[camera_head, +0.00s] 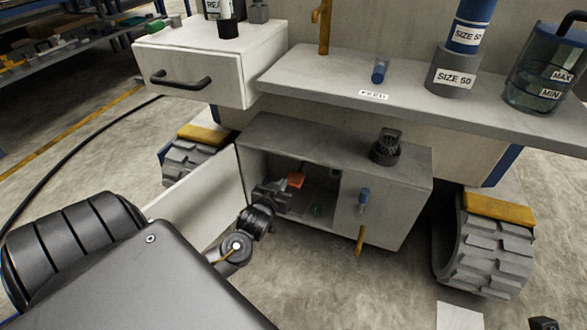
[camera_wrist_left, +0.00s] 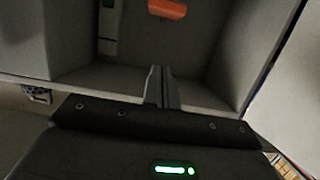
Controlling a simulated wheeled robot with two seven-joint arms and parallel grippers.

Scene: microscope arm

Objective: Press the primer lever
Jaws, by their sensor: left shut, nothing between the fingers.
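The primer lever is most likely the orange-red piece (camera_head: 296,181) inside the open compartment of the low grey cabinet (camera_head: 290,135). In the left wrist view the orange piece (camera_wrist_left: 168,8) is at the top edge, partly cut off. My left gripper (camera_head: 278,188) reaches into the compartment from the left, just beside the orange piece. In the wrist view its fingertips (camera_wrist_left: 158,72) are together and empty, and a gap shows between them and the orange piece. The lever's mount is not clear.
The cabinet door (camera_head: 195,200) stands open on the left, next to my arm. A dark fitting (camera_head: 386,147) stands on top. The shelf (camera_head: 420,105) overhangs behind. A small green item (camera_head: 316,209) lies inside.

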